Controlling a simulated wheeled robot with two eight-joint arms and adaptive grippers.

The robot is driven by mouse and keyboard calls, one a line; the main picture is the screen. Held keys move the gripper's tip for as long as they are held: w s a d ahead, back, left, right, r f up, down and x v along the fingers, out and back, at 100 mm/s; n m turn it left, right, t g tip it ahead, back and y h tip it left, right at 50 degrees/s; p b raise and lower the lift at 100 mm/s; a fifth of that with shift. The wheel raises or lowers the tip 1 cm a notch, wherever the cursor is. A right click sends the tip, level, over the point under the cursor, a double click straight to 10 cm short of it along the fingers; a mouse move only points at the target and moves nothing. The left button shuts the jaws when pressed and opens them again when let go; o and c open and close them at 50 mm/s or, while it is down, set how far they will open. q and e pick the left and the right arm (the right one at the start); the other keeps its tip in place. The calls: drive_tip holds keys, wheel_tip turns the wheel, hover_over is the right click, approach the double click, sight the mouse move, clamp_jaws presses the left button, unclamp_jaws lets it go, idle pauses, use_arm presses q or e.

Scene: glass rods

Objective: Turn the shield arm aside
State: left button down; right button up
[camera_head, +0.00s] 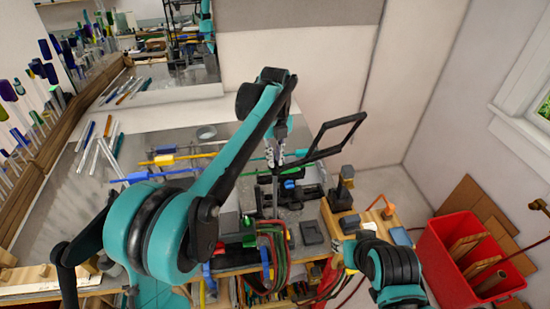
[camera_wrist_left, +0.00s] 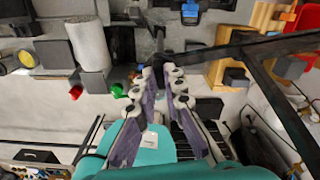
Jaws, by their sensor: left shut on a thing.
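The shield arm is a black bar with an open rectangular black frame (camera_head: 343,120), standing over the right end of the bench in the head view. In the left wrist view its dark bar (camera_wrist_left: 225,47) runs from the fingertips to the right, and the frame's edge slopes down at the right. My left gripper (camera_head: 276,156) is shut on the bar near the frame's lower left; its two fingers (camera_wrist_left: 160,74) also show in the wrist view. The exact contact is partly hidden by the fingers.
Coloured glass rods (camera_head: 110,145) lie on the grey bench at the left. A black torch stand (camera_head: 290,195) with a blue part is below the gripper. A red bin (camera_head: 470,265) stands at the right. Open wall space lies right of the frame.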

use_arm(q)
drive_tip(key=shift+r+m, duration=0.15)
drive_tip(key=shift+m, duration=1.05)
drive_tip(key=c, duration=1.6)
unclamp_jaws()
wheel_tip(320, 180, up, 12)
